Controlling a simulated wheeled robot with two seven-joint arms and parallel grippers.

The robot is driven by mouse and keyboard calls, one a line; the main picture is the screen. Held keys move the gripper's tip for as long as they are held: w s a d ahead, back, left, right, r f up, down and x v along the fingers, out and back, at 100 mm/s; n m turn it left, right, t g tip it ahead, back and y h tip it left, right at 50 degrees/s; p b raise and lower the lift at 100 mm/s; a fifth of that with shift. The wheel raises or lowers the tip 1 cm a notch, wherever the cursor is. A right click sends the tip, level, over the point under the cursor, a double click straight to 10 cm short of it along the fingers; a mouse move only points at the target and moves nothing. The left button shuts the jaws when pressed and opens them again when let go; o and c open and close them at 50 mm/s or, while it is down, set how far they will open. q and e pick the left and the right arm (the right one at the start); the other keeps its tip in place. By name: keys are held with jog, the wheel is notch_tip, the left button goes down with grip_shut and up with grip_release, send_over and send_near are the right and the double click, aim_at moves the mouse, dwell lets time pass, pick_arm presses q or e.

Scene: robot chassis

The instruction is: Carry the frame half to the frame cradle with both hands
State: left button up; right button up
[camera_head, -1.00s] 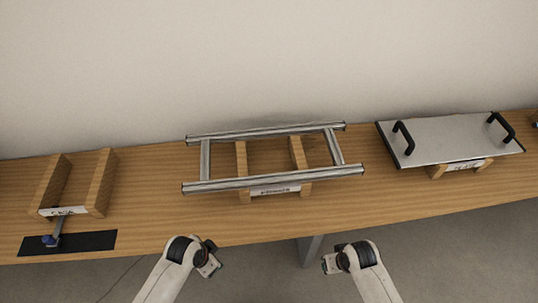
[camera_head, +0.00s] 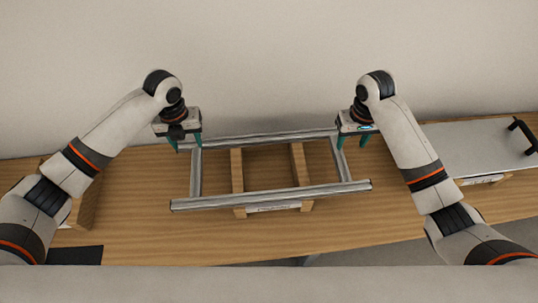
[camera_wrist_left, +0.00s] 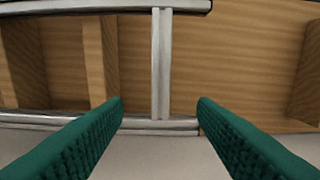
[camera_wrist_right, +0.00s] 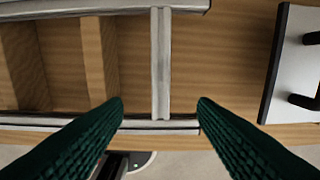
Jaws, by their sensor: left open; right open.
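The frame half (camera_head: 268,192) is a silver ladder-like frame with two long rails and two crossbars. It lies across two wooden blocks (camera_head: 237,172) on the bench. My left gripper (camera_head: 185,142) is open near its far left corner. In the left wrist view the left crossbar (camera_wrist_left: 161,60) lies between the two teal fingers. My right gripper (camera_head: 352,143) is open near the far right corner. In the right wrist view the right crossbar (camera_wrist_right: 161,65) lies between its fingers. Neither gripper holds anything. Whether fingertips reach down beside the bars is unclear.
A grey plate (camera_head: 475,150) with black handles (camera_head: 525,135) stands on the right. A wooden holder (camera_head: 84,205) on the left is partly hidden by my left arm, with a black mat (camera_head: 75,255) in front. A wall rises behind the bench (camera_head: 150,230).

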aim_at(196, 163)
pick_arm(q)
jog(key=shift+s+r, duration=0.15)
jog(key=shift+r, duration=0.1)
pick_arm(e)
jog(key=shift+s+d+r, duration=0.1)
jog(key=shift+s+r, duration=0.05)
jog(key=shift+r, duration=0.05)
pick_arm(q)
notch_tip(196, 163, down, 12)
jog(key=shift+f, duration=0.1)
pick_arm(e)
notch_tip(196, 163, down, 12)
jog(key=shift+f, duration=0.1)
pick_arm(q)
jog(key=shift+c, duration=0.2)
pick_arm(e)
jog(key=shift+c, duration=0.2)
pick_arm(q)
grip_shut()
pick_arm(e)
grip_shut()
dwell(0.3)
pick_arm(q)
jog(key=shift+w+r, duration=0.2)
pick_arm(e)
jog(key=shift+w+r, duration=0.2)
jog(key=shift+r, duration=0.05)
